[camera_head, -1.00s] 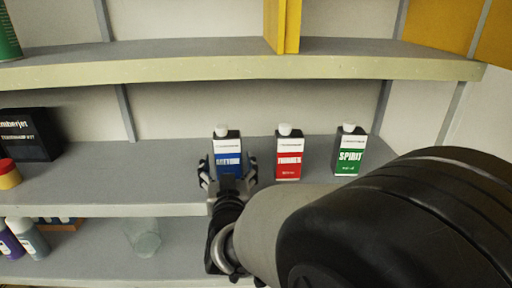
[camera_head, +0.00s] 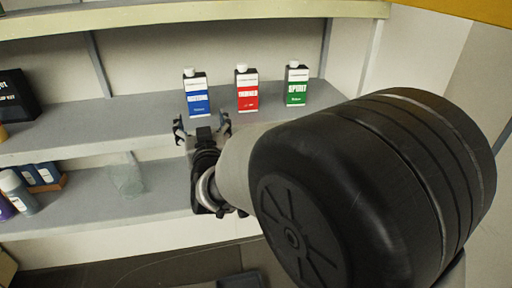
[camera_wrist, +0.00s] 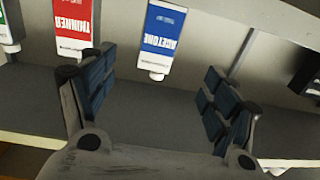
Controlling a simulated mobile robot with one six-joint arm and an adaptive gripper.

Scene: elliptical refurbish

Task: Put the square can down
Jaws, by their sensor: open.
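The square can with the blue label (camera_head: 197,97) stands upright on the middle shelf. In the wrist view the blue can (camera_wrist: 160,38) reads ACETONE, appears upside down, and lies beyond my fingertips. My gripper (camera_head: 203,124) is open and empty, with a gap between it and the can. In the wrist view the two fingers of my gripper (camera_wrist: 160,90) are spread wide with nothing between them. A red-label THINNER can (camera_head: 247,92) and a green-label SPIRIT can (camera_head: 296,87) stand upright to the right of the blue can.
The middle shelf (camera_head: 110,128) has free room left of the blue can. A black box (camera_head: 16,97) stands at its far left. The lower shelf (camera_head: 90,200) holds a clear glass (camera_head: 127,180) and several bottles at the left. An upper shelf (camera_head: 150,15) runs above.

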